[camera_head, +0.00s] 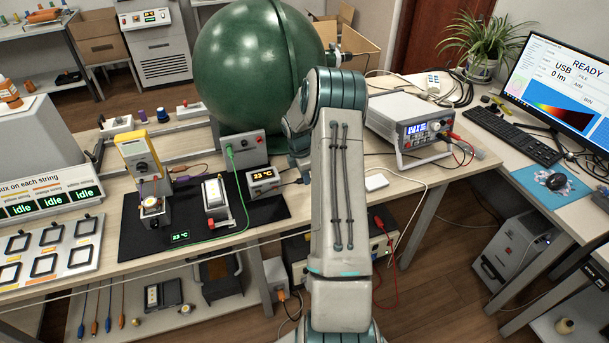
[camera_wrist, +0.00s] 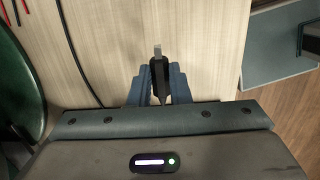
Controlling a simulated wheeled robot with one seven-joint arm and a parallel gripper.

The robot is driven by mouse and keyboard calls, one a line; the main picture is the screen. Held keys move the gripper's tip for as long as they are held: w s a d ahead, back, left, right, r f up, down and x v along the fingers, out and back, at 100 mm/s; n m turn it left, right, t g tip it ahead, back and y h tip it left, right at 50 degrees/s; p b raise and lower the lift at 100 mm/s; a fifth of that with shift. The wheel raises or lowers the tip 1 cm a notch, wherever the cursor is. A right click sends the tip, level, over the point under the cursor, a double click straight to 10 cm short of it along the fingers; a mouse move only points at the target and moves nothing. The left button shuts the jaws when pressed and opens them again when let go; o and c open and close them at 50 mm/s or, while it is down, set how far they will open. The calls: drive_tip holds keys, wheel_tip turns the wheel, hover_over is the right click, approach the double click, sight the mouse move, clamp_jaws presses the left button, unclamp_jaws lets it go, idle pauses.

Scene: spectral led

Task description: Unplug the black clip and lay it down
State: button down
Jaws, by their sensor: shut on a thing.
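In the wrist view my gripper (camera_wrist: 157,72) is shut on the black clip (camera_wrist: 159,88), which stands between the two blue fingers. A short grey metal tip (camera_wrist: 157,51) sticks out beyond the fingertips. Pale wooden tabletop shows behind the clip, and no socket shows around the tip. I cannot tell how high the clip is above the table.
A white bench power supply (camera_head: 408,128) with a lit display and leads stands right of my arm. A large green sphere (camera_head: 258,70) is behind it. A black mat (camera_head: 268,211) with lamps lies to the left.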

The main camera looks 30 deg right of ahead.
drive_tip(key=shift+f+b, duration=1.45)
drive_tip(key=shift+f, duration=0.75)
drive_tip(key=c, duration=1.3)
unclamp_jaws()
drive_tip(key=shift+r, duration=0.1)
drive_tip(key=shift+a+r+p, duration=0.2)
drive_tip(key=shift+r+p, duration=0.8)
drive_tip(key=shift+r, duration=0.55)
drive_tip(key=r, duration=0.4)
drive_tip(key=a+r+b, duration=0.1)
drive_tip(key=r, duration=0.4)
drive_tip(key=r+b, duration=0.1)
drive_tip(key=r, duration=0.3)
drive_tip(key=shift+w+a+r, duration=0.3)
